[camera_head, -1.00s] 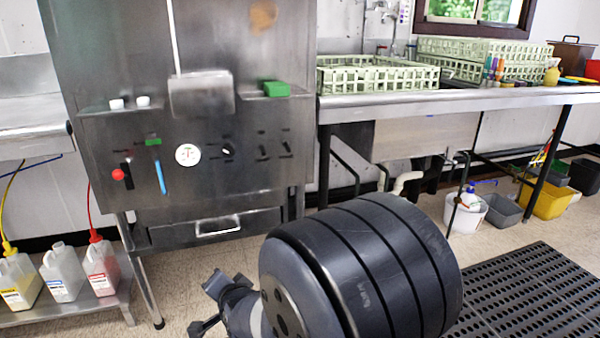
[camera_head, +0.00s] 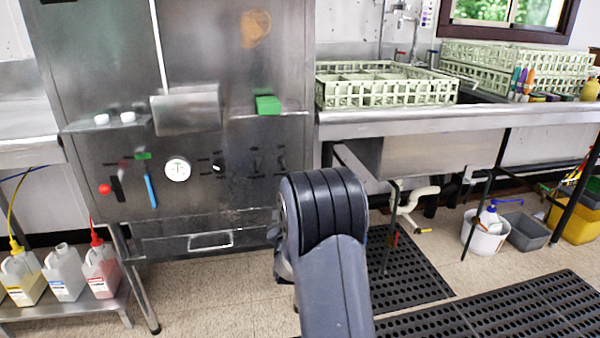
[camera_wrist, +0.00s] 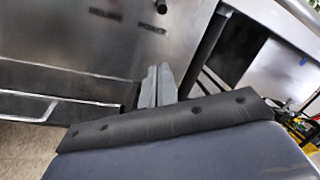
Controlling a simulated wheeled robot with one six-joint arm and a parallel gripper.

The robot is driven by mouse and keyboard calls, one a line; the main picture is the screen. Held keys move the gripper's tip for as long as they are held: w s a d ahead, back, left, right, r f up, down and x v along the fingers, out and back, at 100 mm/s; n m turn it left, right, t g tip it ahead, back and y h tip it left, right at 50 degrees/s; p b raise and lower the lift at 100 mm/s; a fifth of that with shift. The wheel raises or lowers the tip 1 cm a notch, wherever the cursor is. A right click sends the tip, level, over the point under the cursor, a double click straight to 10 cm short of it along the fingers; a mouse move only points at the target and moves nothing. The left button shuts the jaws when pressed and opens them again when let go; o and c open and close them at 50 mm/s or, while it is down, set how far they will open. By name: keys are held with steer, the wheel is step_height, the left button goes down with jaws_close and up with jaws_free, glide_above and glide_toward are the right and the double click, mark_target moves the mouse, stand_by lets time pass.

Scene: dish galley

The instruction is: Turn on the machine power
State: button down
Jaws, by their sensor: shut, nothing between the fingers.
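The steel dish machine (camera_head: 100,60) fills the left of the head view. Its front panel has a row of small dark controls right of a round white gauge (camera_head: 177,169). The rightmost dark control (camera_head: 282,162) sits near the panel's right edge. In the wrist view, a dark knob (camera_wrist: 161,6) shows at the top edge, above a blurred label that reads like POWER (camera_wrist: 152,30). My gripper (camera_wrist: 159,72) is shut and empty, its two grey fingers together below that label and apart from the knob. In the head view my arm hides the gripper.
A red-knobbed lever (camera_head: 105,188) and blue handle (camera_head: 151,190) are on the panel's left. A steel counter (camera_head: 400,122) with green racks (camera_head: 385,90) stands at right. Jugs (camera_head: 65,272) stand on a low shelf at left. Black mats (camera_head: 490,315) cover the floor.

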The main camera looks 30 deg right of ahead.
mark_target(282, 164)
steer(key=shift+w+d+r+m, duration=0.1)
steer(key=shift+d+m, duration=0.2)
steer(key=shift+d, duration=0.15)
steer(key=shift+w+d+r+m, duration=0.1)
steer(key=shift+d+m, duration=0.2)
steer(key=shift+d, duration=0.1)
steer(key=shift+w, duration=0.1)
steer(key=w+r, duration=0.1)
steer(key=w, duration=0.1)
steer(key=w+d+r+b, duration=0.1)
steer(key=w, duration=0.2)
steer(key=w+d+r+b, duration=0.1)
steer(key=w, duration=0.2)
steer(key=shift+d+r, duration=0.2)
steer(key=shift+d, duration=0.05)
steer(key=shift+a+r, duration=0.3)
steer(key=shift+r, duration=0.1)
steer(key=shift+r, duration=0.1)
